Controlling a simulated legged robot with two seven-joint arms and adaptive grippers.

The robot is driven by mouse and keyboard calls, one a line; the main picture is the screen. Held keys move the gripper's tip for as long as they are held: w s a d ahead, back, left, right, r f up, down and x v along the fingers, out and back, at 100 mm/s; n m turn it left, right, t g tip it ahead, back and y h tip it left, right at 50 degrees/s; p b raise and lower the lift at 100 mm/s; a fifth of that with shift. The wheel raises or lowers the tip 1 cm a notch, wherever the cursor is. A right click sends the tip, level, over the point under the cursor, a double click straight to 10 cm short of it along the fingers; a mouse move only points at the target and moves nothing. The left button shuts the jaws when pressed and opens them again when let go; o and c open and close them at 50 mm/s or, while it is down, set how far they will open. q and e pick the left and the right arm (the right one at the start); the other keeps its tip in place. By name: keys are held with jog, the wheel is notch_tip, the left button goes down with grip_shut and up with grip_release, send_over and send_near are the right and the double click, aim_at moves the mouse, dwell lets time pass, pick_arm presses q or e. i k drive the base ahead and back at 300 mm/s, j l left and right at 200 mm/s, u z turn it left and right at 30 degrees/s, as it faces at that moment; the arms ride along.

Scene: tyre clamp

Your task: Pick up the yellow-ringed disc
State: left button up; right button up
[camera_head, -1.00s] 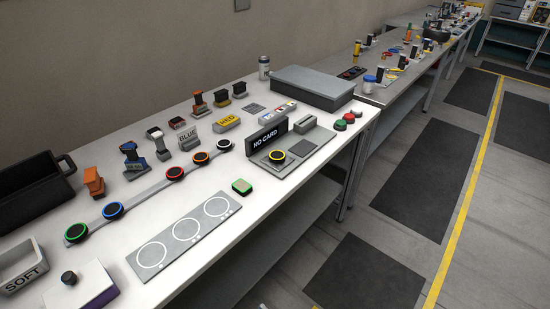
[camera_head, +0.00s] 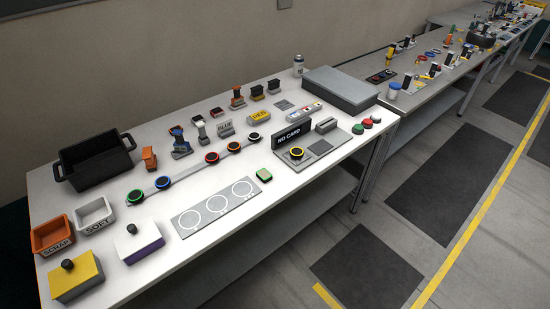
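The yellow-ringed disc (camera_head: 296,153) is black with a yellow rim. It sits on the left part of a grey plate (camera_head: 322,146), in front of a black sign (camera_head: 293,135) that reads "NO CARD". The disc lies near the front edge of the white table, right of its middle. Neither of my grippers shows in the head view.
A grey strip (camera_head: 178,174) holds green, blue, orange and white-ringed discs. A grey plate with three white circles (camera_head: 217,203) lies in front. Bins, a black crate (camera_head: 95,160) and lidded boxes stand left.

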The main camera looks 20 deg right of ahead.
aim_at(294, 152)
jog(key=i+l, duration=0.1)
jog(key=l, duration=0.35)
jog(key=i+l, duration=0.1)
jog(key=l, duration=0.85)
jog(key=i+l, duration=0.15)
jog(key=l, duration=0.3)
jog(key=i+l, duration=0.1)
jog(key=l, duration=0.35)
